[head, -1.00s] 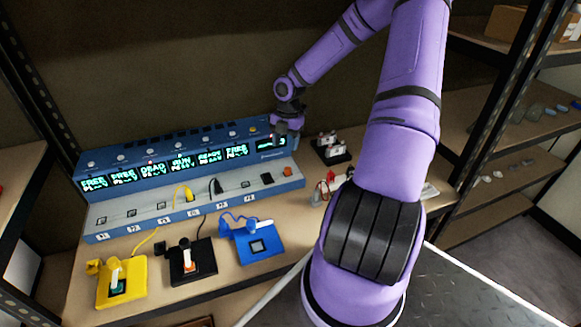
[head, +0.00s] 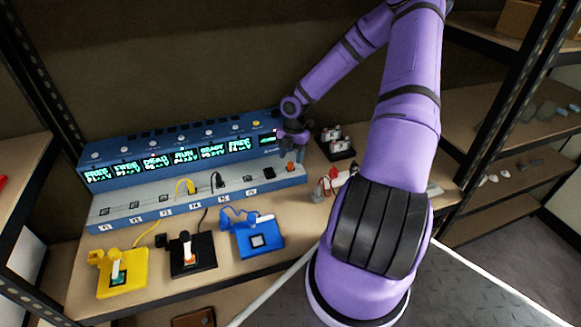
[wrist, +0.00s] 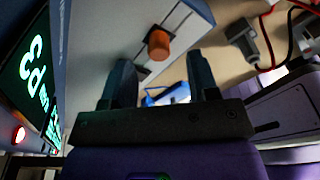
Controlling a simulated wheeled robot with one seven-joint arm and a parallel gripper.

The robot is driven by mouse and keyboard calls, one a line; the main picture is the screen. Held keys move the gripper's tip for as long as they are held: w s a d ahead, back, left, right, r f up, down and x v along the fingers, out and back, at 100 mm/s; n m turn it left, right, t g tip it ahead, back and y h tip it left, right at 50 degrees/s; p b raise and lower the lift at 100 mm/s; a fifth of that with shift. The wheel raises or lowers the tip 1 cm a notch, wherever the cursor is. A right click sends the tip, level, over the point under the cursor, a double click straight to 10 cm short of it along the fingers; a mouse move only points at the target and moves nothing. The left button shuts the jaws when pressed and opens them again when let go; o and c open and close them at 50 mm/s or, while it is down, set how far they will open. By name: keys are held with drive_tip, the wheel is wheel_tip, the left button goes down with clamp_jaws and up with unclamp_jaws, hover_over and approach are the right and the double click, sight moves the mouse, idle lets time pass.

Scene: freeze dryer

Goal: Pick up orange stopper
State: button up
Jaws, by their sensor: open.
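The orange stopper (wrist: 158,42) stands on the grey top of the long blue-and-grey unit. In the head view the stopper (head: 290,167) is at the right end of that unit, just below my gripper. My gripper (wrist: 161,75) is open and empty, and its two dark fingers point towards the unit. In the wrist view the stopper shows beyond the fingertips, between their lines and nearer the left finger; it is not held. In the head view my gripper (head: 294,150) is small and its fingers are hard to make out.
The unit's display panel (head: 175,160) rises behind the stopper. Yellow (head: 122,273), black (head: 192,256) and blue (head: 258,238) stations with cables stand in front. A rack of vials (head: 338,143) stands right of my gripper. Red and black leads (wrist: 268,38) lie nearby.

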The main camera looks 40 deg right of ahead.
sight(291, 163)
drive_tip(key=shift+a+f, duration=0.2)
drive_tip(key=shift+f, duration=1.35)
drive_tip(key=c, duration=1)
